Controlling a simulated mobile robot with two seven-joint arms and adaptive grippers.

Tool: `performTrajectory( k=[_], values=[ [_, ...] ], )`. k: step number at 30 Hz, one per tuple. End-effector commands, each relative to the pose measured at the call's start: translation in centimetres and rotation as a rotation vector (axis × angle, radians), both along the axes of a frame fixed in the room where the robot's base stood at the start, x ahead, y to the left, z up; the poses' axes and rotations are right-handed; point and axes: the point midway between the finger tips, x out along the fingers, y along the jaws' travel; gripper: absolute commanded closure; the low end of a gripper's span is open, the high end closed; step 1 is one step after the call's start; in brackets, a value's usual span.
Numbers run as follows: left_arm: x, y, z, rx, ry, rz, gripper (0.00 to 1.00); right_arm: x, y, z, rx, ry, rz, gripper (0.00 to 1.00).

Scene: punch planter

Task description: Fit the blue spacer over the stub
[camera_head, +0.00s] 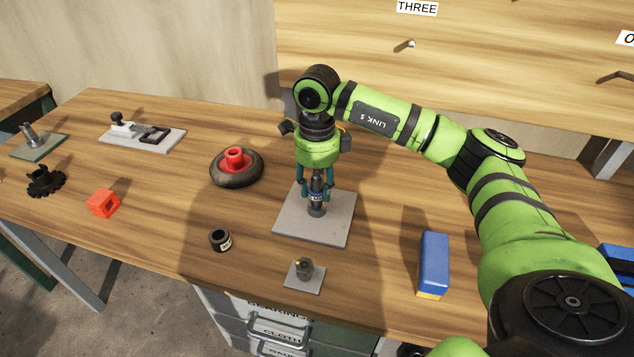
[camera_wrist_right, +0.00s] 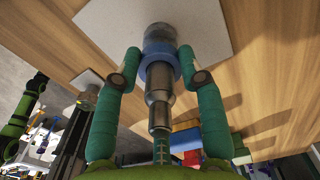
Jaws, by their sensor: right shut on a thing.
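A grey square plate (camera_head: 335,227) lies on the bench with an upright metal stub (camera_wrist_right: 158,104) standing on it. The blue spacer (camera_wrist_right: 158,71) is a ring around the stub, just above a wider grey base collar (camera_wrist_right: 160,38). In the head view the spacer (camera_head: 316,197) is a small blue band low between the fingers. I cannot tell whether it touches the collar. My right gripper (camera_head: 316,190) points down over the plate and is shut on the spacer, one finger on each side. The stub rises through the ring between the fingers. My left gripper is not in view.
Around the plate are a black wheel with red hub (camera_head: 249,177), a black cup (camera_head: 220,240), a small plate with a dark knob (camera_head: 295,280) and a blue block (camera_head: 433,258). A red block (camera_head: 103,203) and a clamp (camera_head: 165,137) lie left. A pegboard panel stands behind.

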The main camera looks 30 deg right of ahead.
Motion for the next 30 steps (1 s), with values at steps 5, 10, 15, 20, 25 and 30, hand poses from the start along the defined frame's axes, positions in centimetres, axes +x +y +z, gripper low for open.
performTrajectory(
  k=[5,10,15,20,25,30],
  values=[
    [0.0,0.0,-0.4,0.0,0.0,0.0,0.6,0.0,0.0,-0.5,0.0,0.0,0.0,0.97],
    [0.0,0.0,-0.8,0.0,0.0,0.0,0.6,0.0,0.0,-1.0,0.0,0.0,0.0,0.97],
    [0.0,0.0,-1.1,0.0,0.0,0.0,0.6,0.0,0.0,-1.4,0.0,0.0,0.0,0.97],
    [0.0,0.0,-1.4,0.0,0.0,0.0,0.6,0.0,0.0,-1.8,0.0,0.0,0.0,0.97],
    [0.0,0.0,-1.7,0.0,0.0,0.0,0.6,0.0,0.0,-2.2,0.0,0.0,0.0,0.97],
    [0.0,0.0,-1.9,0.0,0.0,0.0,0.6,0.0,0.0,-2.5,0.0,0.0,0.0,0.52]
  ],
)
